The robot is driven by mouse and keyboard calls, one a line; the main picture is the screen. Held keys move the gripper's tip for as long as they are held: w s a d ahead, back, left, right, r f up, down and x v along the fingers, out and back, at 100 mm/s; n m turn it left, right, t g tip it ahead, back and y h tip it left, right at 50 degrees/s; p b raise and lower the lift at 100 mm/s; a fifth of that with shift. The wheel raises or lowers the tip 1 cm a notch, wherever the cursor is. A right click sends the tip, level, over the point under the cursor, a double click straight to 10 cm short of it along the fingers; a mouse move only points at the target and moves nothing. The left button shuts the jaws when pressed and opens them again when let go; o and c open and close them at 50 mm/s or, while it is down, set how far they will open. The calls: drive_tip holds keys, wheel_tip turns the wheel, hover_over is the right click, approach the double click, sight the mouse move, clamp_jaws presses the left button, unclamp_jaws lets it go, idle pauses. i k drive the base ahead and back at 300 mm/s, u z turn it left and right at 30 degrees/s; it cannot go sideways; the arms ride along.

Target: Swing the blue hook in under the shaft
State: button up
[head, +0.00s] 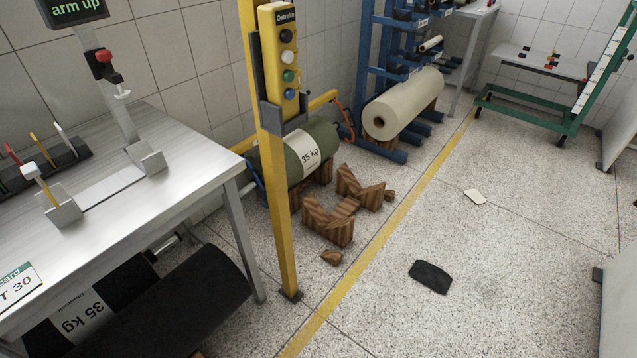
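A green roll (298,158) labelled 35 kg lies low behind the yellow post (275,185), near wooden wedge blocks. A small blue curved piece (249,171), which looks like the blue hook, shows at the roll's left end, partly hidden by the table and post. An orange-red hook-like piece (346,122) hangs at the roll's right end from a yellow bar (322,101). I cannot make out the shaft, or whether the blue piece is under or beside it. My gripper is not in view.
A yellow control box (283,65) with several buttons hangs on the post. A metal table (185,170) fills the left, a dark roll (170,305) beneath it. Wooden blocks (330,222) and a black scrap (431,277) lie on the floor. The right-hand floor is mostly clear.

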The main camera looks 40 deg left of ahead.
sight(251, 169)
drive_tip(key=z, duration=0.05)
drive_tip(key=i, duration=1.65)
drive_tip(key=u, duration=1.7)
drive_tip(key=i, duration=0.85)
drive_tip(key=u, duration=0.95)
drive_tip(key=i, duration=0.55)
